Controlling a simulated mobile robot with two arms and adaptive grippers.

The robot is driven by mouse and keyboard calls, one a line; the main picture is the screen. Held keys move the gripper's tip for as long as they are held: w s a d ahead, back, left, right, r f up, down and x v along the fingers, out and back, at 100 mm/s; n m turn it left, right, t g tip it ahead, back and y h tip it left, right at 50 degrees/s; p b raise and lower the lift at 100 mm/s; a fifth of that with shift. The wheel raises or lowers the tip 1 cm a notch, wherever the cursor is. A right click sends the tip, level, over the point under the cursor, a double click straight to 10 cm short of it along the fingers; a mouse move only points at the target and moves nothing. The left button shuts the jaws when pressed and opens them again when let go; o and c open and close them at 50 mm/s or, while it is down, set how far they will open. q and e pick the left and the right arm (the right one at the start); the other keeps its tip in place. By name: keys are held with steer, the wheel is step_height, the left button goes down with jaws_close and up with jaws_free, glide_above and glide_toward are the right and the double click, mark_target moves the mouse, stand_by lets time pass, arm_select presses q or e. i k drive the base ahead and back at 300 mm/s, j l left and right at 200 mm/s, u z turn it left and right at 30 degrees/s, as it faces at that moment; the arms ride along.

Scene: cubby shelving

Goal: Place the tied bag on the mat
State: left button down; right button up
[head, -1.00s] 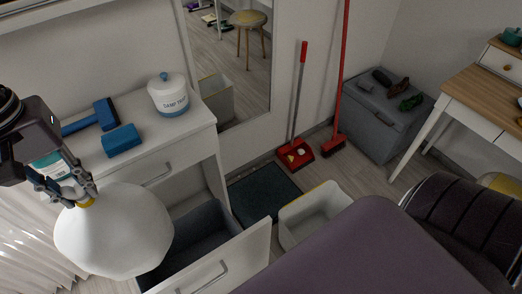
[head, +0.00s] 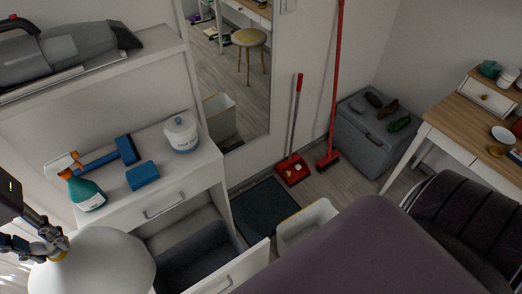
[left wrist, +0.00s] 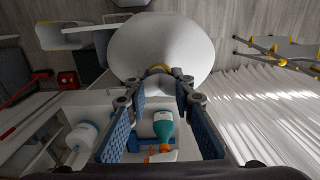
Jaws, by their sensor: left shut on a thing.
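The tied bag (head: 95,265) is white and full, with a yellow tie at its neck. My left gripper (head: 55,244) is shut on the neck, and the bag hangs below it at the lower left of the head view. In the left wrist view the bag (left wrist: 162,45) hangs beyond the fingertips (left wrist: 158,78), its yellow tie between them. The dark mat (head: 262,210) lies flat and bare on the floor below the mirror, right of the bag and apart from it. My right gripper is not in view.
An open drawer (head: 262,258) juts out between bag and mat. A white bin (head: 290,238) stands right of the mat. A red dustpan (head: 293,173) is behind the mat.

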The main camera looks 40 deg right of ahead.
mark_target(266, 213)
steer(key=l+z, duration=0.15)
steer(key=l, duration=0.3)
steer(key=l+z, duration=0.1)
steer(key=l, duration=0.35)
steer(key=i+l+z, duration=0.15)
steer(key=l, duration=0.25)
steer(key=l+z, duration=0.15)
steer(key=l, duration=0.3)
steer(key=i+l+z, duration=0.15)
steer(key=l, duration=0.25)
steer(key=i+l+z, duration=0.1)
steer(key=l, duration=0.3)
steer(key=i+l+z, duration=0.15)
steer(key=l, duration=0.25)
